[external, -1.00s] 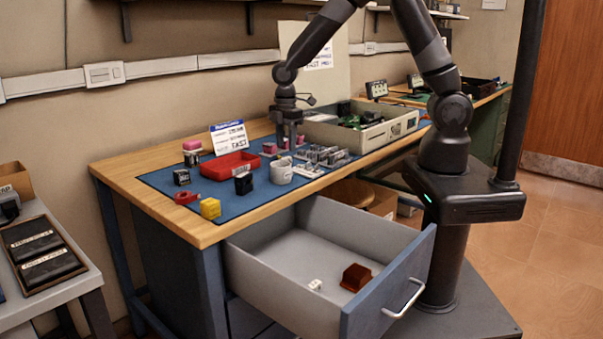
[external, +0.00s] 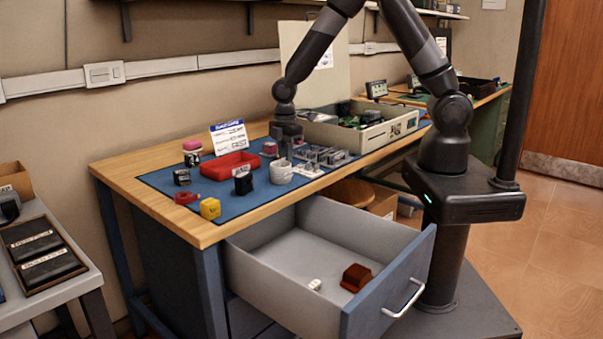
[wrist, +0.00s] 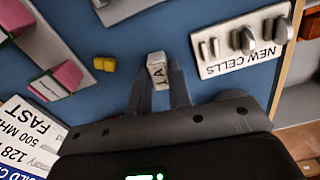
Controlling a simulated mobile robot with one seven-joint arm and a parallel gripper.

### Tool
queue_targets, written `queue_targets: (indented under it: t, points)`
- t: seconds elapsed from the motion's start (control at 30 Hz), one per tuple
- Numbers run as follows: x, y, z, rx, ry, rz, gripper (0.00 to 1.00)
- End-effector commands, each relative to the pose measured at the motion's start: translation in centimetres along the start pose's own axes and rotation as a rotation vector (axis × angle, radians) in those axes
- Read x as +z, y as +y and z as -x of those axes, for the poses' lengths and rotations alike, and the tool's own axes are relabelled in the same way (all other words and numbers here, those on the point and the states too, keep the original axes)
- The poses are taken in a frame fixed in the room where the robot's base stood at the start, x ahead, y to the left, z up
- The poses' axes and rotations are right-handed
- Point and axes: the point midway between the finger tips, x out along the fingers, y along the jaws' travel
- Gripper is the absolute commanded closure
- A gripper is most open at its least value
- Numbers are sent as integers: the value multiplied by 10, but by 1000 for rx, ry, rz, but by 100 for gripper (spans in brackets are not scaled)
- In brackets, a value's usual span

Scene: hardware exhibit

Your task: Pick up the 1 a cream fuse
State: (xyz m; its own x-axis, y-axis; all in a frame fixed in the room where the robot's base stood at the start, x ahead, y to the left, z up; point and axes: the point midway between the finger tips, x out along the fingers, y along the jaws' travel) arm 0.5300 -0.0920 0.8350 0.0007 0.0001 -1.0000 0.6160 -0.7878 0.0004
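The cream fuse (wrist: 157,72) is a small pale block with dark lettering that reads like "1 A". It sits on the blue mat (wrist: 130,25) in the wrist view. My gripper (wrist: 159,88) has its two dark fingers spread on either side of the fuse's near end, and they look slightly apart from it. In the external view my gripper (external: 288,150) is low over the mat on the workbench, behind a pale round item (external: 281,172). The fuse cannot be made out there.
A yellow piece (wrist: 104,64) lies left of the fuse, and a "NEW CELLS" holder (wrist: 240,62) stands to the right. A red tray (external: 230,165) and a beige open case (external: 365,132) flank my gripper. The open drawer (external: 290,250) holds a white piece and a brown block.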

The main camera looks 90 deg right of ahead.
Motion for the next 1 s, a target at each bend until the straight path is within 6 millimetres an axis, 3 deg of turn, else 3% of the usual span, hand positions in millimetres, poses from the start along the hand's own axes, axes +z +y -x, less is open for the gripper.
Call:
queue_targets:
  t: [0.2,0.57,0.73,0.87,1.0]
  points:
    - [0,0,0,0,0,0,100]
    - [0,0,3,1,1,0,100]
    - [0,1,16,2,1,0,100]
    - [0,1,38,4,3,0,100]
    - [27,6,57,2,1,-7,100]
